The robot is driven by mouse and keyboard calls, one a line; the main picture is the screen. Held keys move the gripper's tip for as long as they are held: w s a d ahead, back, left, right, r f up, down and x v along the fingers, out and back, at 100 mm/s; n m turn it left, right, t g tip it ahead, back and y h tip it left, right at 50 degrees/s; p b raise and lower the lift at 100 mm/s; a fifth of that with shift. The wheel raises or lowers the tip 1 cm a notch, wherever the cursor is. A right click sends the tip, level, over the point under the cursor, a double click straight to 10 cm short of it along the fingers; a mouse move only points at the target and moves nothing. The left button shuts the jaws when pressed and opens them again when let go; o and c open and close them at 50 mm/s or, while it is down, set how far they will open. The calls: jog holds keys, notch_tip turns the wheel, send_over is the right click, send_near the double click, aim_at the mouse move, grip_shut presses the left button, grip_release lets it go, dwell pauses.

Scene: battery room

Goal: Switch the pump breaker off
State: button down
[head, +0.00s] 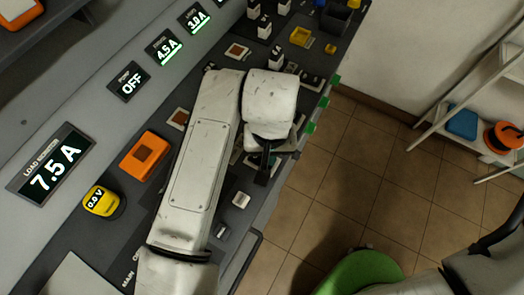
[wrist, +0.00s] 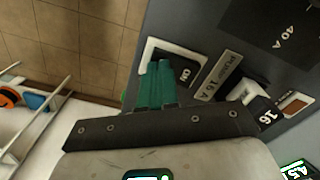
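The pump breaker (wrist: 185,72) is a black switch in a white frame, beside a plate (wrist: 217,76) reading "PUMP 16 A". The word "ON" shows on its face. My gripper (wrist: 156,70) has teal fingers close together, over the breaker's left part in the wrist view. They hide its lever, and I cannot tell whether they touch it. No gap with anything held shows between them. In the head view my gripper (head: 264,168) is dark, at the right edge of the panel, and mostly hidden by my white wrist.
Another breaker (wrist: 252,98) marked 16 sits beside the plate. Displays on the panel read OFF (head: 130,82), 4.5 A (head: 164,47) and 7.5 A (head: 52,168). A yellow meter (head: 102,201) reads 0.0 V. Tiled floor and a white shelf (head: 470,100) lie to the right.

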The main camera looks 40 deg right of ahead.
jog(key=shift+r+p, duration=3.15)
jog(key=shift+r, duration=0.35)
jog(key=w+d+r+n+t+h, duration=0.1)
jog(key=w+d+r+t+h, duration=0.3)
jog(key=d, duration=0.7)
jog(key=w+d+r+n+t+h, duration=0.15)
jog(key=w+d+r, duration=0.4)
jog(key=d, duration=0.55)
jog(key=s+a+f+n+g+y, duration=0.2)
jog(key=s+a+f, duration=0.5)
jog(key=s+f, duration=0.2)
jog(key=s+a+f+n+g+y, duration=0.2)
jog(key=s+a+f+n+y, duration=0.1)
jog(key=s+a+f, duration=0.4)
jog(key=s+f, duration=0.3)
jog(key=f, duration=0.1)
jog(key=shift+s+f, duration=0.2)
jog(key=shift+f, duration=0.2)
